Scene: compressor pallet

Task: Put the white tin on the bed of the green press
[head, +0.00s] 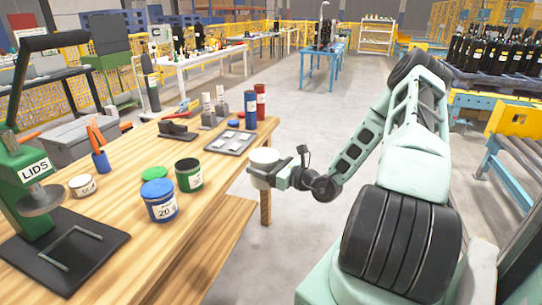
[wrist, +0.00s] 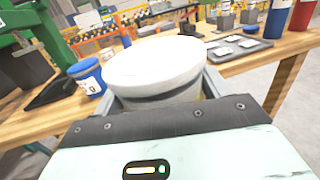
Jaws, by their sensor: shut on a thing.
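My gripper (head: 268,178) is shut on a white tin (head: 264,158) and holds it upright just off the right edge of the wooden bench. In the wrist view the white tin (wrist: 156,62) fills the middle, its round white top facing up between my fingers (wrist: 160,95). The green press (head: 28,178), labelled LIDS, stands at the far left of the bench. Part of the press (wrist: 32,30) shows at upper left in the wrist view.
Between gripper and press stand a blue tin (head: 161,203), a green-rimmed dark tin (head: 189,176) and a small pale tin (head: 83,186). A grey tray (head: 230,143), blue bottle (head: 251,108) and red bottle (head: 260,101) stand farther back. Bare bench (head: 215,190) lies left of my gripper.

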